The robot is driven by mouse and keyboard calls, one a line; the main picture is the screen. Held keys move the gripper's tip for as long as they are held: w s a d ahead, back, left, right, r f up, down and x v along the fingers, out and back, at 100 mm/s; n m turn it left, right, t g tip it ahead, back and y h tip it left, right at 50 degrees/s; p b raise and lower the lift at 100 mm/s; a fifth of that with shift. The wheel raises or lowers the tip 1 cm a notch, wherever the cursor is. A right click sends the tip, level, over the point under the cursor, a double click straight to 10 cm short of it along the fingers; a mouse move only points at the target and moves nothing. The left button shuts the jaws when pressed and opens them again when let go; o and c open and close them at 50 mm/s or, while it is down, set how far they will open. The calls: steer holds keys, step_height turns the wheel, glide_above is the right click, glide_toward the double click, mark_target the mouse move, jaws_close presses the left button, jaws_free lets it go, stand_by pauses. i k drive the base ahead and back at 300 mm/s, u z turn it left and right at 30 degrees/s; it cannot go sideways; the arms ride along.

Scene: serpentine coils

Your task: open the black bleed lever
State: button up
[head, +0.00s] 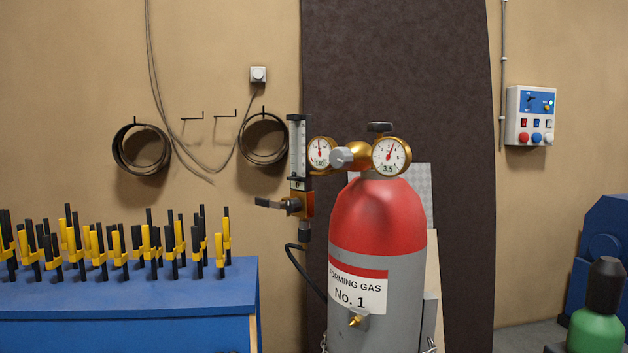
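The black bleed lever (268,203) points left, roughly level, from a small brass valve body (293,205) below the clear flow tube (297,150). The valve sits left of the red-topped grey gas cylinder (378,225), labelled "FORMING GAS No. 1". A brass regulator (358,153) with two round gauges tops the cylinder. A black hose (303,270) runs down from the valve towards the cylinder. My gripper is not in view.
A blue bench (125,300) with several yellow-and-black clamps (145,243) stands at left, close below the lever. Wire coils (141,150) hang on the wall. A dark panel (455,120) stands behind the cylinder. A green cylinder (597,330) is at lower right.

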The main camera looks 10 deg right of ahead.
mark_target(258, 201)
steer(key=k, duration=0.6)
steer(key=u, duration=0.7)
steer(key=i, duration=1.45)
steer(key=z, duration=0.15)
